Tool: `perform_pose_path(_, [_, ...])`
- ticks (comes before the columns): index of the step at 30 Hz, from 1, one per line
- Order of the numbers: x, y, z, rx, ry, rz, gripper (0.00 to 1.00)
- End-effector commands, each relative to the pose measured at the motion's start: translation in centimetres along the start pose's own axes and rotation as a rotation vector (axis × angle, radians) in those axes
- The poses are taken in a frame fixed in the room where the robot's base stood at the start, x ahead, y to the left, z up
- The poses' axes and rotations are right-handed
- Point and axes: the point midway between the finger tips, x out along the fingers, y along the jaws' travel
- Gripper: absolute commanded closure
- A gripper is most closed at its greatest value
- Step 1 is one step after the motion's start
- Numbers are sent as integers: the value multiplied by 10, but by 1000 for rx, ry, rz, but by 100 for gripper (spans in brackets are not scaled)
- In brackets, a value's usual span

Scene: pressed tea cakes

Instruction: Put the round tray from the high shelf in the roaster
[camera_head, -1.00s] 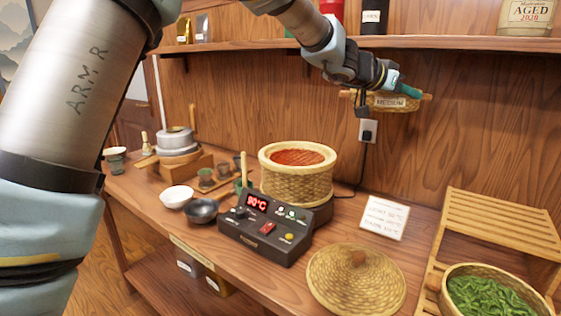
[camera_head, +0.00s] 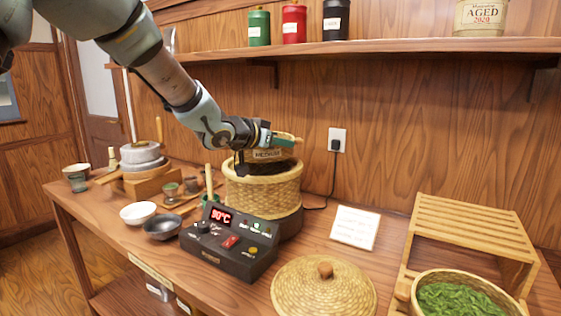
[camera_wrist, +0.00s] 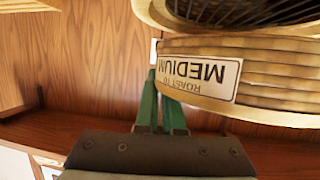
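The round tray (camera_head: 284,151), with woven sides and a label reading MEDIUM, is over the mouth of the roaster (camera_head: 263,192). The roaster is a woven basket on a dark base. A dark gap shows between tray and basket rim; I cannot tell whether they touch. My gripper (camera_head: 285,140) is at the tray's upper edge, its green fingers close together and apparently holding the tray. In the wrist view, the tray's label (camera_wrist: 198,74) appears upside down beside my green fingers (camera_wrist: 160,95). The exact grip contact is hidden.
A control box (camera_head: 232,242) showing 90°C stands in front of the roaster. A woven lid (camera_head: 322,290) lies at the front right. The high shelf (camera_head: 400,46) holds several canisters. A slatted wooden stand (camera_head: 470,225) and a basket of green leaves (camera_head: 462,300) are on the right.

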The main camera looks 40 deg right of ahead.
Motion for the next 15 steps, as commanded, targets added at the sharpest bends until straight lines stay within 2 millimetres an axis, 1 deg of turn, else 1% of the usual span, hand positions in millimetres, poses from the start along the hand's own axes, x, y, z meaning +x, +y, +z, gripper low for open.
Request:
perform_pose_path(6, [9,1,26,-2,-2,1,100])
perform_pose_path(9, [12,1,35,0,0,1,100])
perform_pose_path(15, [12,0,37,1,2,-1,100])
